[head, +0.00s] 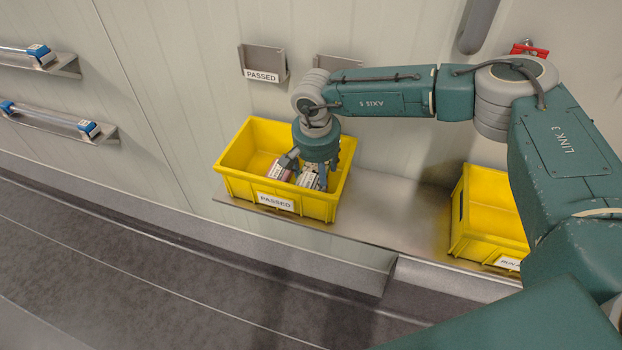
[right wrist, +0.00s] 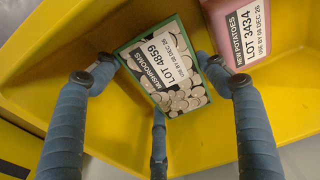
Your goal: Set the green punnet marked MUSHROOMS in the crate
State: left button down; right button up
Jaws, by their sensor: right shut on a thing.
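The green punnet marked MUSHROOMS (right wrist: 166,66) is between the fingers of my right gripper (head: 306,174), which is shut on it. My right gripper reaches down inside the yellow crate labelled PASSED (head: 326,207), and the punnet is within the crate walls. Whether the punnet touches the crate floor I cannot tell. In the head view the fingers partly hide the punnet (head: 308,182). My left gripper is out of view.
A pink punnet marked NEW POTATOES (right wrist: 248,38) lies in the same crate, close beside the gripper. A second yellow crate (head: 462,228) stands to the right on the steel shelf (head: 392,215), partly behind my arm. The wall rises close behind.

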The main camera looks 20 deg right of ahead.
jog(key=shift+w+a, duration=0.15)
jog(key=shift+a, duration=0.2)
jog(key=shift+d+f, duration=0.15)
jog(key=shift+d, duration=0.1)
jog(key=o, duration=1.1)
jog(key=shift+d, duration=0.2)
jog(key=shift+o, duration=1.4)
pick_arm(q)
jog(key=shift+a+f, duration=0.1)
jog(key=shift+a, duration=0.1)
pick_arm(e)
jog(key=shift+a, duration=0.2)
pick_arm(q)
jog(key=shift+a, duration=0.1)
pick_arm(e)
jog(key=shift+d, duration=0.1)
